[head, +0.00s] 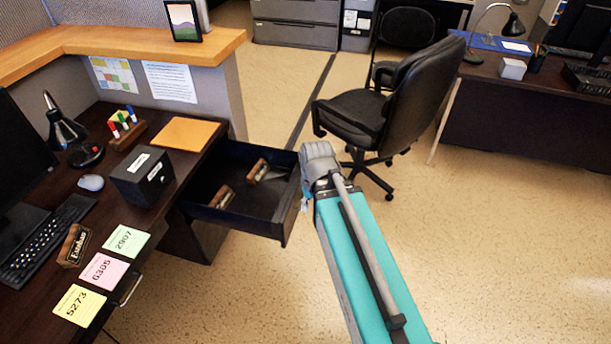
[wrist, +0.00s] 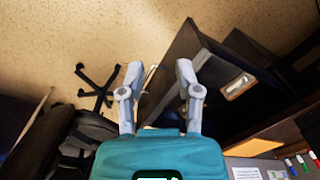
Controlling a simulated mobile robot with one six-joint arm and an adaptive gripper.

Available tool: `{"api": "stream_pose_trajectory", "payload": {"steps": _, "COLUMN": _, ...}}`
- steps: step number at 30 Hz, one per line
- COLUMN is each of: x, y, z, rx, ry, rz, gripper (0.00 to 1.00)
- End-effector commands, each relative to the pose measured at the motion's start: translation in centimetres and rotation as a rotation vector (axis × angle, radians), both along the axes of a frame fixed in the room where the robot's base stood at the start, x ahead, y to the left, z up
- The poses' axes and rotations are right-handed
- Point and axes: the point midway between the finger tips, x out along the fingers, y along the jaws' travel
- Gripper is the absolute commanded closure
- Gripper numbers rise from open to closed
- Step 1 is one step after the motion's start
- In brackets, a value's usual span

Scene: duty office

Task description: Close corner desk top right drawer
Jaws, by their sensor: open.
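The dark top right drawer (head: 238,220) of the corner desk (head: 85,185) is pulled far out, its front facing right. Inside it lie two small wooden-and-metal items (head: 220,197). In the wrist view the drawer (wrist: 225,110) lies on the right, its front edge running behind my fingers. My gripper (wrist: 160,72) is open, with nothing seen held. In the head view my gripper (head: 305,200) is by the front's right end, partly hidden behind my own arm. A pale, handle-like piece shows between the fingers in the wrist view; I cannot tell whether they touch the front.
A black office chair (head: 395,105) stands just beyond my arm. The desk top holds a black box (head: 143,177), an orange folder (head: 185,134), a lamp (head: 65,130) and colored notes (head: 103,270). The floor (head: 480,260) to the right is clear.

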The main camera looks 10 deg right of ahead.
Motion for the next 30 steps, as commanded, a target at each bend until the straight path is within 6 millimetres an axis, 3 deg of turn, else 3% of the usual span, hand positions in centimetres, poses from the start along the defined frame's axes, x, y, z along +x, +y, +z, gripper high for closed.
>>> {"api": "stream_pose_trajectory", "payload": {"steps": 1, "x": 0.5, "y": 0.0, "z": -0.9, "rx": 0.019, "ry": 0.0, "rz": -0.007, "gripper": 0.75}}
{"api": "stream_pose_trajectory", "payload": {"steps": 5, "x": 1.8, "y": 0.0, "z": -2.7, "rx": 0.089, "ry": -0.002, "rz": -0.032, "gripper": 0.99}}
{"api": "stream_pose_trajectory", "payload": {"steps": 17, "x": 7.5, "y": -0.7, "z": -8.1, "rx": 0.404, "ry": -0.031, "rz": -0.137, "gripper": 1.0}}
{"api": "stream_pose_trajectory", "payload": {"steps": 30, "x": 13.9, "y": -3.9, "z": -12.1, "rx": 0.756, "ry": -0.104, "rz": -0.246, "gripper": 1.0}}
